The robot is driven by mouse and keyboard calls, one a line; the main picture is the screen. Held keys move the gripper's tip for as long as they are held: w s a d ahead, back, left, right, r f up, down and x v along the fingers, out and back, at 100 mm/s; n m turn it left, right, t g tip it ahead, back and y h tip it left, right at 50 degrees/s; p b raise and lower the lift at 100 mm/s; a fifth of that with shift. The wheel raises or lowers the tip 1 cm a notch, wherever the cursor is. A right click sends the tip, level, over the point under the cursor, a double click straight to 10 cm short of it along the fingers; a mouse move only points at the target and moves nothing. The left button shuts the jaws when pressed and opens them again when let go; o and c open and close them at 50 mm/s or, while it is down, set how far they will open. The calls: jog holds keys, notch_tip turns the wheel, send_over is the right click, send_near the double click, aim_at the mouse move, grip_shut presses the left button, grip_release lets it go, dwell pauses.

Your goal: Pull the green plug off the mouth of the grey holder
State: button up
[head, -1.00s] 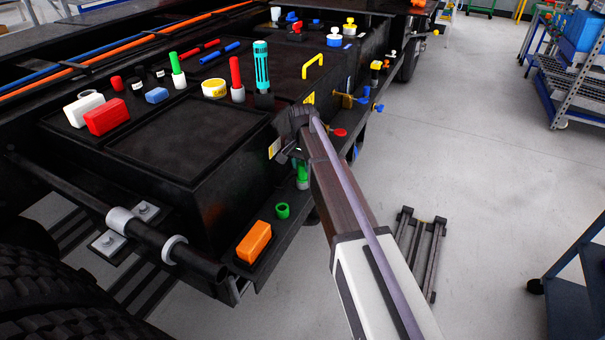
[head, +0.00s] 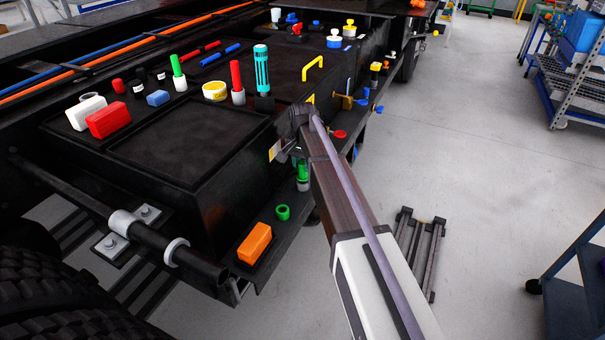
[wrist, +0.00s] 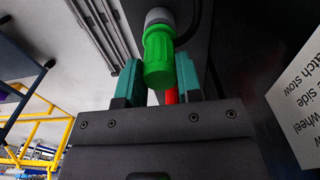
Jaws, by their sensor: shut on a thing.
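The green plug (wrist: 159,60) is a ribbed green cap between the two teal fingers of my gripper (wrist: 158,78) in the wrist view. My gripper is shut on it. The grey holder (wrist: 158,17) shows just beyond the plug's far end; the plug appears still against its mouth, and I see no clear gap. In the head view, the green plug (head: 302,171) and the pale grey holder (head: 303,185) show small at the vehicle's side ledge. There my gripper (head: 297,158) is largely hidden by my arm.
A green ring (head: 283,212) and an orange block (head: 254,243) stand on the ledge nearer the camera. A red knob (head: 339,134) sits just beyond my arm. A printed label (wrist: 300,95) is on the dark panel at right. Open floor lies to the right.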

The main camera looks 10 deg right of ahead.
jog(key=shift+r+p, duration=0.6)
jog(key=shift+r, duration=0.1)
notch_tip(320, 180, up, 5)
jog(key=p, duration=0.4)
jog(key=shift+f+p, duration=0.1)
jog(key=shift+p, duration=0.3)
notch_tip(320, 180, up, 6)
jog(key=p, duration=0.5)
jog(key=shift+f+p, duration=0.15)
jog(key=shift+p, duration=0.2)
